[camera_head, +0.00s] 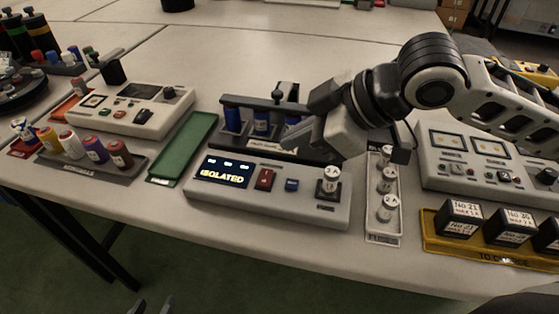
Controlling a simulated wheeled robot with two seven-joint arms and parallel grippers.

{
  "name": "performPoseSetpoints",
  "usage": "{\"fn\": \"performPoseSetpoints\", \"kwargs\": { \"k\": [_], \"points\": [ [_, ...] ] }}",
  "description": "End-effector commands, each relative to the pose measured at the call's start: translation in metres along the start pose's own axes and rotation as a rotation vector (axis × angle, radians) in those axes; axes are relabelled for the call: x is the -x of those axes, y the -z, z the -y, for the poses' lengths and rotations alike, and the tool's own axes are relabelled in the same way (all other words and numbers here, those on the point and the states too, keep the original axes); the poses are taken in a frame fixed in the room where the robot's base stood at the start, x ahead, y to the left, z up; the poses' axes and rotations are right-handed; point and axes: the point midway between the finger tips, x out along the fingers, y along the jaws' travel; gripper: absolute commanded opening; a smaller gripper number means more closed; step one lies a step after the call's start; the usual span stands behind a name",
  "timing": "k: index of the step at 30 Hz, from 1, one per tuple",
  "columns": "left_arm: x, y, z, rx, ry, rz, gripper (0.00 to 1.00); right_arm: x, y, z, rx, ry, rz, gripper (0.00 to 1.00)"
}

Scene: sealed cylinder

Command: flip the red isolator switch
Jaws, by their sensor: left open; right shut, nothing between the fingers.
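The red isolator switch (264,179) is a small red rocker on the sloping front of a pale grey control box (240,207) in the middle of the table. Left of it, a dark display (223,172) reads "ISOLATED" in yellow under several small lit marks. My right gripper (288,142) is shut and empty. It reaches in from the right, above and behind the box, apart from the switch in the picture. My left gripper (152,306) shows only its tips at the bottom edge, open, in front of the table and far from the switch.
A rack of blue vials (262,122) stands behind, partly hidden by my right arm. A green tray (185,150) lies left, a white tray of cylinders (382,225) right.

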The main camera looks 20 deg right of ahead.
Motion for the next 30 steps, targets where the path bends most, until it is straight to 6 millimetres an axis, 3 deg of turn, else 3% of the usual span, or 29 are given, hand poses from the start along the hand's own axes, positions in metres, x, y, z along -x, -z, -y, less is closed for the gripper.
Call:
{"fn": "performPoseSetpoints", "kwargs": {
  "k": [6,12,30],
  "points": [
    [-0.003,-0.001,0.0,-0.004,-0.001,-0.013,0.42,-0.048,0.0,0.001,-0.001,0.002,-0.001,0.0],
    [-0.005,-0.003,0.0,-0.008,-0.003,-0.023,0.42,-0.066,-0.023,0.0,-0.002,-0.002,0.003,0.0],
    [0.002,0.004,-0.002,-0.01,-0.006,-0.021,0.42,-0.07,-0.028,-0.002,-0.017,0.016,0.004,0.0]
  ]
}}
